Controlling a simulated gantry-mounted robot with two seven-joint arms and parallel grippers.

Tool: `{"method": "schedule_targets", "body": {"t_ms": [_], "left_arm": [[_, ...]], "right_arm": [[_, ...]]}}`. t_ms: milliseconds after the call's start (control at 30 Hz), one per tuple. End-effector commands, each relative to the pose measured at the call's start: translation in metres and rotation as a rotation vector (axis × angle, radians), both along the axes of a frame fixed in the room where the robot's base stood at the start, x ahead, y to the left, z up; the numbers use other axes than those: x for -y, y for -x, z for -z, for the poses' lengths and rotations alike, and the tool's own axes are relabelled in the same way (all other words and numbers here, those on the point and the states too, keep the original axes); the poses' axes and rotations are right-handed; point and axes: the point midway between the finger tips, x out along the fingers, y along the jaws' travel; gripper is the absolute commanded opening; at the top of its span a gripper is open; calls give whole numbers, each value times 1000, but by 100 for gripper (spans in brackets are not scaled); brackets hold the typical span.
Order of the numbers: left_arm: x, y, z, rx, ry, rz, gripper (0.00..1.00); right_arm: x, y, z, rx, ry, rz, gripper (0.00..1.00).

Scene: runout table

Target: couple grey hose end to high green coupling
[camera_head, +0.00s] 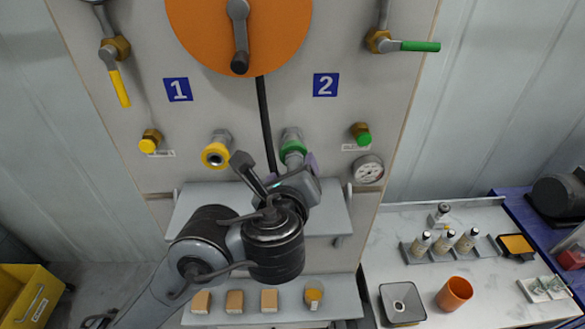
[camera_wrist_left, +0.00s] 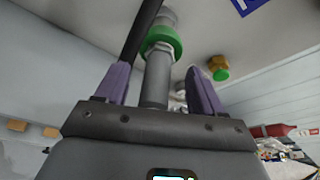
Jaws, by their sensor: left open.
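The green coupling (camera_head: 292,146) sits on the panel below the number 2 sign, with a grey fitting above its green ring. It also shows in the left wrist view (camera_wrist_left: 162,42). The grey hose end (camera_wrist_left: 155,82) is a grey cylinder in line with the coupling, meeting its green ring from below. I cannot tell how firmly it is seated. My left gripper (camera_head: 297,172) is just below the coupling. Its purple fingers (camera_wrist_left: 158,74) are open, one on each side of the grey hose end, with gaps visible. My right gripper is not in view.
A black hose (camera_head: 264,115) hangs from the orange reel (camera_head: 215,25) and passes close to my gripper. A yellow coupling (camera_head: 215,154) is to the left. A green-capped brass fitting (camera_head: 361,134) and gauge (camera_head: 368,169) are to the right. A shelf (camera_head: 335,205) is below.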

Motion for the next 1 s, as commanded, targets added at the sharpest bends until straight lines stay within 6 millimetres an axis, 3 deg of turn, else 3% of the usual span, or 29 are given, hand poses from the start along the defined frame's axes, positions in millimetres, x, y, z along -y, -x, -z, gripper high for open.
{"method": "schedule_targets", "body": {"t_ms": [500,700,1000], "left_arm": [[-8,77,-23,2,6,1,68],[-10,92,-28,1,4,-2,68],[-11,95,-29,1,2,-3,68]], "right_arm": [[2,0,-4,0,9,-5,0],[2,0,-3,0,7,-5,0],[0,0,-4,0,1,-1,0]]}}
